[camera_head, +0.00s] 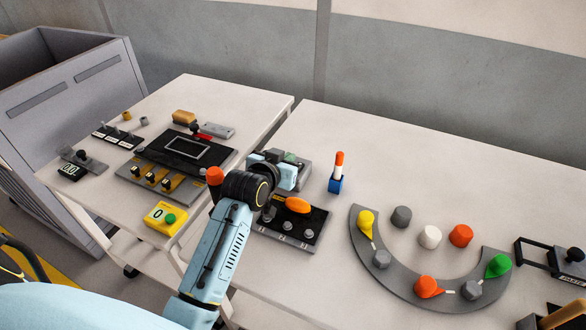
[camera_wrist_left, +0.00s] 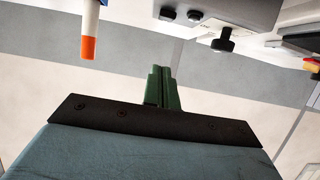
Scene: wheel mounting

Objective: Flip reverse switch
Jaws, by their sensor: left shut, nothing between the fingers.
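My left gripper (camera_head: 291,157) reaches over the right table, with its green fingers at a small grey box (camera_head: 304,167). In the left wrist view its green fingers (camera_wrist_left: 162,88) are together with nothing between them. That view shows a grey box (camera_wrist_left: 235,12) with a black knob (camera_wrist_left: 222,41) and small labels, apart from the fingers. I cannot tell which control is the reverse switch. The gripper and wrist hide part of the grey box in the head view. My right gripper is not in view.
A black panel (camera_head: 313,222) with knobs and an orange oval part lies in front of the gripper. An orange-and-white stick in a blue base (camera_head: 336,184) stands to the right. A grey arc (camera_head: 391,280) with coloured knobs lies farther right. The left table holds more panels.

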